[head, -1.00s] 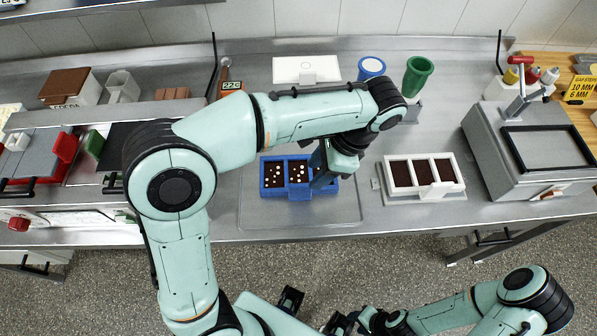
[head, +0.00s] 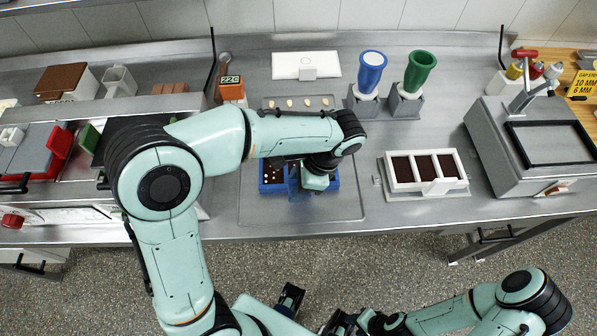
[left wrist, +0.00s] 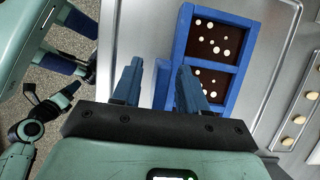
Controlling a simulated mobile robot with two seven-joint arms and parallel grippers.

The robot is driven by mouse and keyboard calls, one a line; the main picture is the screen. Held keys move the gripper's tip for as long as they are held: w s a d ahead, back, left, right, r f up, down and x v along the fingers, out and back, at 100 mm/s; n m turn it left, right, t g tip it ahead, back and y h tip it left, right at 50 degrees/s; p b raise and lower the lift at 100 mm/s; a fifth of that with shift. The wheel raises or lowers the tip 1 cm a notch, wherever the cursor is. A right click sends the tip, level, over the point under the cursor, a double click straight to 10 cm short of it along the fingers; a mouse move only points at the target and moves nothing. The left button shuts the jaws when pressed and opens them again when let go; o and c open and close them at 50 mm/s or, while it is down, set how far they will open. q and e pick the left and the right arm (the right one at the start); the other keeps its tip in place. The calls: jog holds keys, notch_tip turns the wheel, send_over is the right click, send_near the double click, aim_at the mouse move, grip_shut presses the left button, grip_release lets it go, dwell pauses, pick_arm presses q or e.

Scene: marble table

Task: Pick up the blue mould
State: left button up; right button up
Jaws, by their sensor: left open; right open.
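The blue mould (head: 336,182) lies on a flat tray on the counter, below my left forearm in the head view. Its compartments hold dark brown filling with white dots. My left wrist hides much of it there. In the left wrist view the mould (left wrist: 181,45) is right of centre, and a blue tab (left wrist: 162,86) on its near side shows between my fingers. My left gripper (left wrist: 160,66) is open, its two fingers on either side of the tab; contact cannot be told. My right gripper (head: 345,321) is open and empty, low in the head view, away from the counter.
A white mould (head: 463,183) with dark filling stands right of the tray (head: 345,207). Behind are blue (head: 371,72) and green (head: 420,70) cups in grey stands, and a small tray (head: 270,103) of pale pieces. A grey machine (head: 480,125) stands far right.

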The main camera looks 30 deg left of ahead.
pick_arm(q)
grip_shut()
dwell(1.3)
